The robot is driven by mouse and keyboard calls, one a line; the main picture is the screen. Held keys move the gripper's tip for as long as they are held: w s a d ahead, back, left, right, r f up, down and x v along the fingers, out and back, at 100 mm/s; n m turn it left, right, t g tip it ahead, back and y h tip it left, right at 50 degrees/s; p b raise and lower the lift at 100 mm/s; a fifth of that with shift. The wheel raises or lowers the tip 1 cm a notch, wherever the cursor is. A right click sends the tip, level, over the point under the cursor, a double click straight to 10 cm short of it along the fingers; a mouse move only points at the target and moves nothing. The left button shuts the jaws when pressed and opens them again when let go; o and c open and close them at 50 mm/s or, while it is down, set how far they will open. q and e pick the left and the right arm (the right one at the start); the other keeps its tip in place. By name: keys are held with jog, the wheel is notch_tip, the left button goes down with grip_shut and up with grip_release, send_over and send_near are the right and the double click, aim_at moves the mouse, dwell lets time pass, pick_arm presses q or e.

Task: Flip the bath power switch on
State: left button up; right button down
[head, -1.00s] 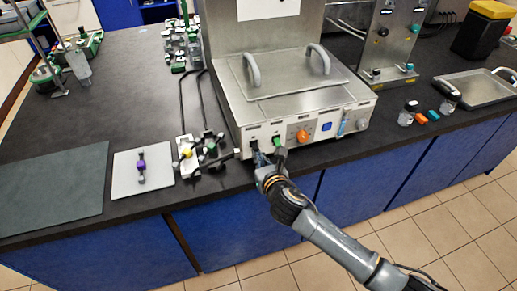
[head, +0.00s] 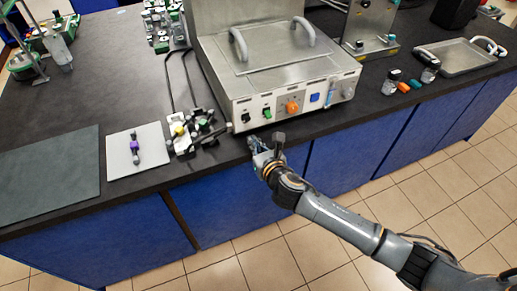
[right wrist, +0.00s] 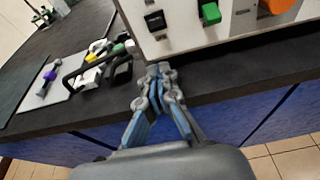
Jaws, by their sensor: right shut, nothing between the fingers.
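The bath (head: 275,75) is a steel box with a lidded top and a pale front panel. On the panel's left are a black rocker switch (head: 246,118) and a green one (head: 267,113); both also show in the right wrist view, black (right wrist: 155,20) and green (right wrist: 210,12). I cannot read their labels or tell their positions. My right gripper (head: 254,143) is in front of the counter edge, below the switches and apart from them. In the right wrist view its fingers (right wrist: 158,76) are shut and empty, below the black switch. My left gripper is not in view.
Several clamps (head: 195,132) and a white plate with a purple-knobbed part (head: 136,150) lie left of the bath.

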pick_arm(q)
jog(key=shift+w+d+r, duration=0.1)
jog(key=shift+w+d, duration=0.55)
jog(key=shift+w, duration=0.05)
pick_arm(e)
jog(key=s+d+r, duration=0.2)
jog(key=s+r, duration=0.1)
jog(key=s, duration=0.1)
jog(key=shift+s+d+r, duration=0.15)
jog(key=shift+s+r, duration=0.05)
jog(key=shift+r, duration=0.05)
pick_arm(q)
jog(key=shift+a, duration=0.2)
